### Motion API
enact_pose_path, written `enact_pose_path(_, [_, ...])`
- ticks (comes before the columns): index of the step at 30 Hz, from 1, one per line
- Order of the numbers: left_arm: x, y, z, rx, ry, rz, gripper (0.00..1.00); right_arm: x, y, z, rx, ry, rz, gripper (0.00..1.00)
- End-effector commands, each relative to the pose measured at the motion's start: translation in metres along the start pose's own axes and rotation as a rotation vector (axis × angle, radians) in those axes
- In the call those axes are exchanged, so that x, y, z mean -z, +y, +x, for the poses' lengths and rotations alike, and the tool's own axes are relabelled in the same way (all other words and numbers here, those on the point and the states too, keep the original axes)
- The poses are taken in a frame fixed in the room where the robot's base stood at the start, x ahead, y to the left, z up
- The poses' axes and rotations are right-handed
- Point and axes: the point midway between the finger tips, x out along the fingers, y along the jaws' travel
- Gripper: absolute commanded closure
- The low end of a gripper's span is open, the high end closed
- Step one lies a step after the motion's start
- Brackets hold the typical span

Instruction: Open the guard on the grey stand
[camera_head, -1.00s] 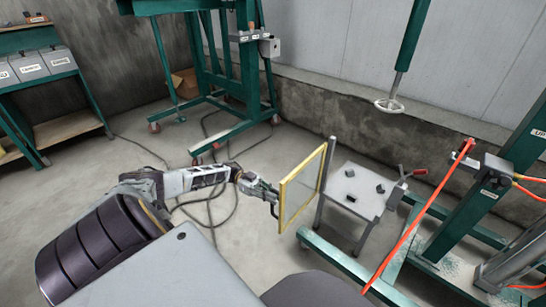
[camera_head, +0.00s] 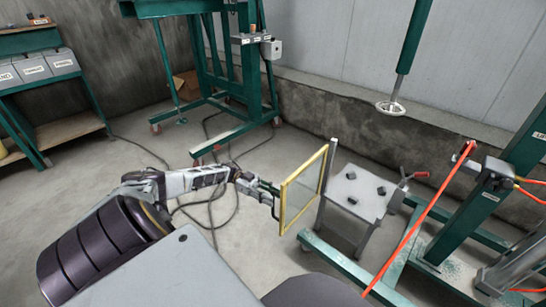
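The guard (camera_head: 303,188) is a clear panel in a yellow frame, standing upright on edge at the left side of the grey stand (camera_head: 352,206). It is hinged at a grey post (camera_head: 328,185) and swung out to the left, away from the stand's top. A dark handle shows on its left side. My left gripper (camera_head: 271,194) is at that handle, with its fingers around or against it; the small size hides whether they are closed. Small dark blocks lie on the stand's top. My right gripper does not show.
A red-handled clamp (camera_head: 415,175) is at the stand's right. A green frame with an orange hose (camera_head: 418,222) stands at right. A handwheel (camera_head: 390,107) hangs above. A green rack (camera_head: 228,70) stands behind, and a bench with grey bins (camera_head: 34,68) at far left.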

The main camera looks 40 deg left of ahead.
Motion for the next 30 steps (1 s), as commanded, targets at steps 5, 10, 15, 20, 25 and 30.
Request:
enact_pose_path(5, [0.001,-0.001,-0.016,0.002,0.000,0.002,0.67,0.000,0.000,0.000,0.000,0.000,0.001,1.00])
enact_pose_path(10, [0.001,-0.001,-0.030,0.002,0.001,0.002,0.67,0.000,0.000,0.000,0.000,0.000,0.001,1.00])
enact_pose_path(15, [0.001,-0.001,-0.043,0.002,0.001,0.002,0.67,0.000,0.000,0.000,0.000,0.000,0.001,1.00])
enact_pose_path(20, [0.001,-0.002,-0.053,0.003,0.001,0.003,0.67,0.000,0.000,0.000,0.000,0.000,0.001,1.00])
enact_pose_path(25, [0.002,-0.001,-0.060,0.001,0.002,0.002,0.67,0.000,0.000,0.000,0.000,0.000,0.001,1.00])
enact_pose_path(30, [0.002,-0.001,-0.062,0.001,0.002,0.002,0.67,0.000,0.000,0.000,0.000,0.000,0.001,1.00])
